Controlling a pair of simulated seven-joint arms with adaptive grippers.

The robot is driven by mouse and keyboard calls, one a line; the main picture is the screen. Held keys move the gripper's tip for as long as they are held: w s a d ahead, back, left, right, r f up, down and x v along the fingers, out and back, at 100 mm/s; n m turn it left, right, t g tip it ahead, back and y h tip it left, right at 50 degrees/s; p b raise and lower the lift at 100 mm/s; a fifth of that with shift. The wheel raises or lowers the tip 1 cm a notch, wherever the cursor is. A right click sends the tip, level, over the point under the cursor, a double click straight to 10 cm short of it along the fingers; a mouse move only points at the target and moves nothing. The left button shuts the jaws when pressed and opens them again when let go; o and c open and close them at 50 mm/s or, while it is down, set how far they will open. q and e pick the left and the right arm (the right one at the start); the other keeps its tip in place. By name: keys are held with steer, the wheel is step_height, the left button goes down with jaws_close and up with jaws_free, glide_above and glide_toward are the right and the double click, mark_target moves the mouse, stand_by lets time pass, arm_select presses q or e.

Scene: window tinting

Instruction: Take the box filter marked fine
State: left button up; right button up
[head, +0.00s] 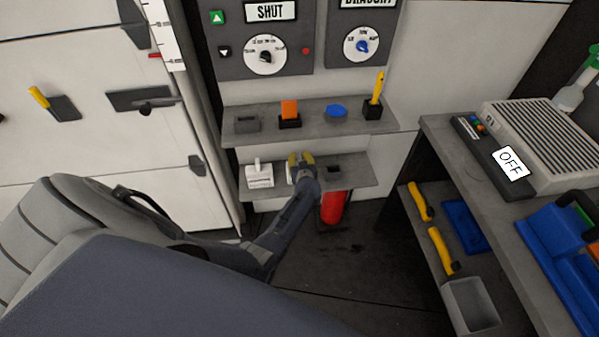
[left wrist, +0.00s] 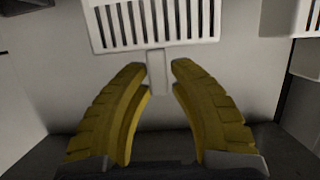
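A white box filter (head: 259,181) with an upright handle and a small label stands on the left of the lower shelf in the head view; its label is too small to read. A second white piece (head: 289,174) shows beside my left gripper (head: 301,160), mostly hidden by it. In the left wrist view a white slotted box filter (left wrist: 155,27) has its handle (left wrist: 158,72) between the yellow fingertips of my left gripper (left wrist: 158,68). The fingers stand apart, with no clear contact. No fine marking is legible. My right gripper is not in view.
The upper shelf (head: 262,133) holds an orange block (head: 289,110), a blue piece (head: 336,111) and a yellow-handled tool (head: 377,90). A red cylinder (head: 333,207) stands below the lower shelf (head: 358,172). A workbench (head: 450,150) is at right. Another white piece (left wrist: 307,55) shows in the left wrist view.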

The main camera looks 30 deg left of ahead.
arm_select(q)
jaws_close()
steer(key=shift+d, duration=0.1)
stand_by(0.5)
